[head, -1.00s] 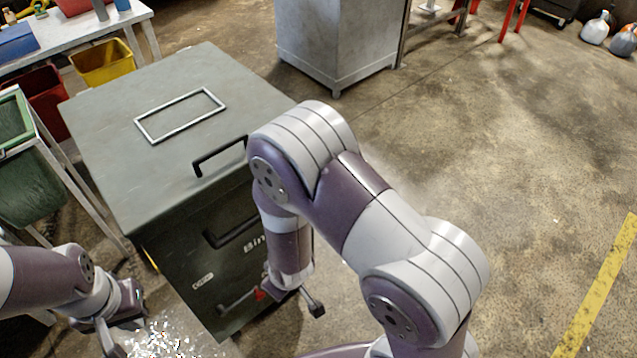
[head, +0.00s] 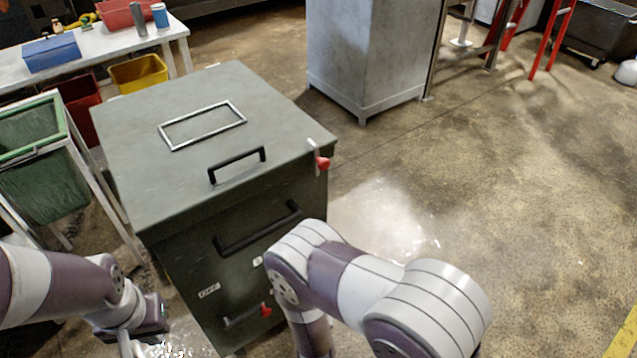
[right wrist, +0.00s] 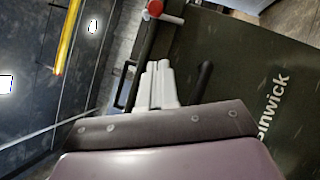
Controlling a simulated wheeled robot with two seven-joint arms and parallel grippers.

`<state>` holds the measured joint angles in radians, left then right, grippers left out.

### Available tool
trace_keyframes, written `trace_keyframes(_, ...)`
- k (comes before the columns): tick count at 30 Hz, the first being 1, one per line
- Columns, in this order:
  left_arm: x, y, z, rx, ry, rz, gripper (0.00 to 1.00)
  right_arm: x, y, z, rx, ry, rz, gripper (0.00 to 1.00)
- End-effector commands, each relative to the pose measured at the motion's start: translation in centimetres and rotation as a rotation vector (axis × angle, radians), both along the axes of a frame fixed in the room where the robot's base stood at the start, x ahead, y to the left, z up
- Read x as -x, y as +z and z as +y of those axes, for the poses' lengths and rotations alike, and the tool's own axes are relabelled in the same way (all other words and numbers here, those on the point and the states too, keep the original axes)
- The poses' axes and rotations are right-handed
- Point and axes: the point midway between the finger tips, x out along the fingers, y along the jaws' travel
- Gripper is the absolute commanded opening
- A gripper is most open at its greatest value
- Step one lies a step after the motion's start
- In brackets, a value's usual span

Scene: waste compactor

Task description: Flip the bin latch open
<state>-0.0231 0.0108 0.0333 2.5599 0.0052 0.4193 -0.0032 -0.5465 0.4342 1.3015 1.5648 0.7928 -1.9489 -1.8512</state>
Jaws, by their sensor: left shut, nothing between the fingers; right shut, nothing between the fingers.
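The bin is a dark green-grey box with a flat lid (head: 112,140). Its latch (head: 321,157), a silver lever with a red knob, sits at the lid's front right corner. In the right wrist view the latch's red knob (right wrist: 154,8) is at the top edge. My right gripper (right wrist: 160,70) is shut and empty in front of the bin, apart from the latch, with the knob beyond its fingertips. In the head view my right arm hides that gripper. My left gripper (head: 126,345) is shut and empty at the lower left, beside the bin.
The bin has a black lid handle (head: 237,165), a front handle (head: 257,230) and a lower red-tipped lever (head: 265,310). A green bin in a frame (head: 40,165) stands left. A metal cabinet (head: 365,60) stands behind. The floor to the right is clear.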

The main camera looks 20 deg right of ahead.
Motion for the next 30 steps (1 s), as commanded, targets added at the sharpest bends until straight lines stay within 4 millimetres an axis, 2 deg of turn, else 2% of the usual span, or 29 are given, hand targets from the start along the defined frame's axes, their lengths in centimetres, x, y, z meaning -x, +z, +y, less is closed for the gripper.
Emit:
trace_keyframes(5, 0.0, 0.2, 0.0, 0.0, 0.0, 0.0, 0.0, -1.9, 0.6, -0.5, -0.003, -0.005, -0.002, 0.0)
trace_keyframes(17, 0.0, 0.9, 0.0, 0.0, 0.0, 0.0, 0.0, -9.7, 3.0, -2.4, -0.002, -0.004, -0.001, 0.0)
trace_keyframes(24, 0.0, 1.5, 0.0, 0.0, 0.0, 0.0, 0.0, -11.0, 4.3, -4.7, -0.001, -0.001, 0.0, 0.0)
trace_keyframes(30, 0.0, 1.5, 0.0, 0.0, 0.0, 0.0, 0.0, -11.2, 4.4, -5.1, -0.002, 0.0, 0.0, 0.0)
